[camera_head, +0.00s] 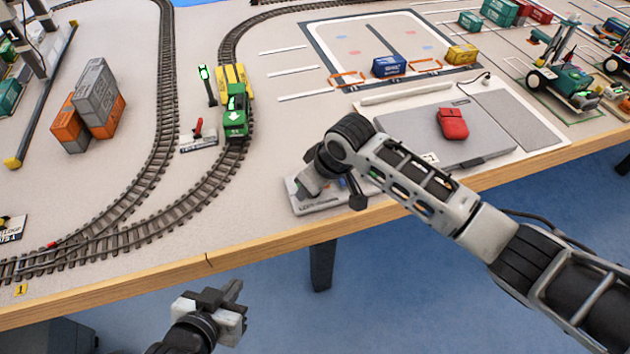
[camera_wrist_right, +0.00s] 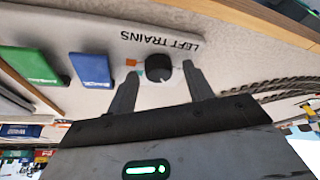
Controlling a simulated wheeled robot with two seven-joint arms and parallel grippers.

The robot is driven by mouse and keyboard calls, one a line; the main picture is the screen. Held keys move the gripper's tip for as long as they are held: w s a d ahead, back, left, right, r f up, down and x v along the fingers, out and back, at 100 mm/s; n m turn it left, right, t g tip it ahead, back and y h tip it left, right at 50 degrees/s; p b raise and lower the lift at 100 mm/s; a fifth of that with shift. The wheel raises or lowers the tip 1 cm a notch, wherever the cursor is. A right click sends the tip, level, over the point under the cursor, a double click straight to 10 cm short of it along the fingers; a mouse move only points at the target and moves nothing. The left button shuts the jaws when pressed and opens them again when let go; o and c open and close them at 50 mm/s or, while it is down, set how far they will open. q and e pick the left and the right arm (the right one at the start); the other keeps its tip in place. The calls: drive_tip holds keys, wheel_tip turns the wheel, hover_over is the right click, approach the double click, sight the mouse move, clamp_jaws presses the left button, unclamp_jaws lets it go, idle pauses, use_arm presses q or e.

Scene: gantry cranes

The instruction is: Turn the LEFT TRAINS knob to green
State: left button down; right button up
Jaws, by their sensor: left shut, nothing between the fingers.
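The LEFT TRAINS knob (camera_wrist_right: 158,69) is a small round black knob on a pale panel (camera_wrist_right: 215,45), under upside-down LEFT TRAINS lettering in the right wrist view. A small orange mark and a teal mark show at its left side; which way it points is hard to tell. My right gripper (camera_wrist_right: 158,76) is open, with a fingertip on each side of the knob and visible gaps between. In the head view my right gripper (camera_head: 318,180) is over the panel (camera_head: 300,203) at the table's front edge and hides the knob. My left gripper (camera_head: 232,294) is shut and empty, in front of the table.
Blue (camera_wrist_right: 91,70) and green (camera_wrist_right: 33,64) blocks sit beside the knob on the panel. A grey board (camera_head: 420,125) with a red object (camera_head: 452,123) lies right of it. A green and yellow train (camera_head: 235,110) stands on curved track behind. My right forearm crosses the table's front edge.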

drive_tip(key=p+v, duration=0.1)
drive_tip(key=v, duration=1.5)
drive_tip(key=shift+a, duration=0.1)
